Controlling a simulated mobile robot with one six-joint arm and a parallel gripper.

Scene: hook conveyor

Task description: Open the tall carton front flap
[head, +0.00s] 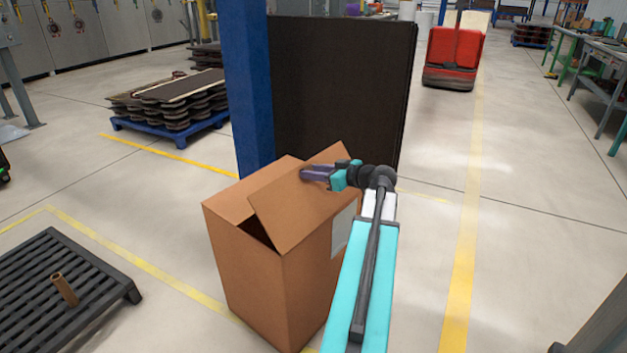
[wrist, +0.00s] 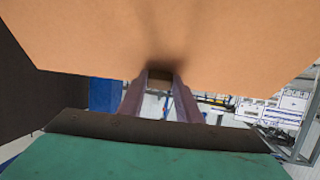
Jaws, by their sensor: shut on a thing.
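The tall brown carton (head: 260,285) stands upright on the floor in the middle of the head view, with a pale label on its right side. Its front flap (head: 300,200) is tilted up at an angle, leaving a dark gap at the carton's left corner. The flap also fills the top of the wrist view (wrist: 160,35). My gripper (head: 306,173) is shut on the flap's upper edge, reaching in from the right. In the wrist view its two fingers (wrist: 160,88) meet the flap's edge. Another top flap (head: 245,190) lies behind; most of the inside is hidden.
A blue post (head: 252,90) and a tall dark panel (head: 340,85) stand close behind the carton. A black pallet (head: 60,290) with a small brown tube (head: 65,290) lies at the left. The floor to the right is open.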

